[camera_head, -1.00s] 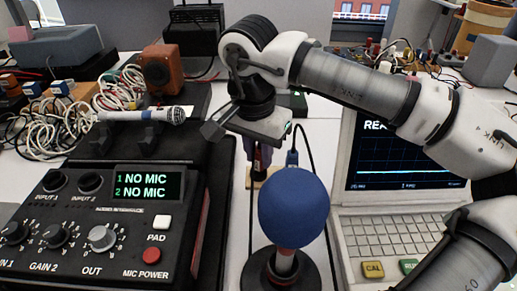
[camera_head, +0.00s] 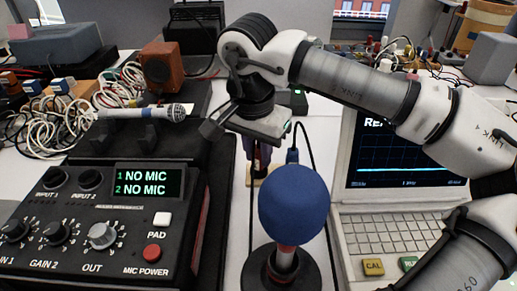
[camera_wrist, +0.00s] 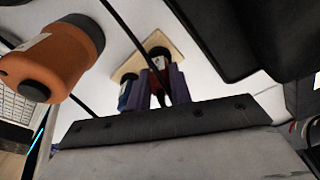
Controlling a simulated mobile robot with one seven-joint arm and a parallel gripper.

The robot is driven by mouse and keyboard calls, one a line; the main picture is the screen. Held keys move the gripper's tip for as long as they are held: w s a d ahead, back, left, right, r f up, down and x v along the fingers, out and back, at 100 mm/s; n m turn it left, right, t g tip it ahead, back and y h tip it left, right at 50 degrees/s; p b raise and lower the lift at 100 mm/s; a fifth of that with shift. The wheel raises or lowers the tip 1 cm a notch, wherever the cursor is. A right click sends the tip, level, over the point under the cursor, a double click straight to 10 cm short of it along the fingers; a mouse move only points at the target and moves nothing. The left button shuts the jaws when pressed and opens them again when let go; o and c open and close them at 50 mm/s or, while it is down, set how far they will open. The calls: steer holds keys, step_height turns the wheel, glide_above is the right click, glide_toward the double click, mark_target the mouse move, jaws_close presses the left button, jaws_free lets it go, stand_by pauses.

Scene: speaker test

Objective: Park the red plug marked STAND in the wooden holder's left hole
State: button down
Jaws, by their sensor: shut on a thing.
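My gripper (camera_head: 262,160) points down over the wooden holder (camera_head: 250,180) behind the blue foam ball. The label's text is too small to read. The plug's end is at or just above a dark-ringed hole (camera_wrist: 159,50) in the wooden holder (camera_wrist: 180,59); I cannot tell whether it is inside. A blue plug (camera_wrist: 126,92) stands at the holder's other end. It also shows in the head view (camera_head: 292,156), right of my gripper.
The blue foam ball (camera_head: 293,205) on a round black stand is close in front. The audio interface (camera_head: 100,225) is left, the laptop (camera_head: 390,228) right. Black cables run near the plugs. A microphone (camera_head: 145,113) lies behind the interface.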

steer(key=shift+f, duration=0.3)
stand_by(0.5)
steer(key=c, duration=1.2)
jaws_free()
steer(key=shift+r, duration=0.1)
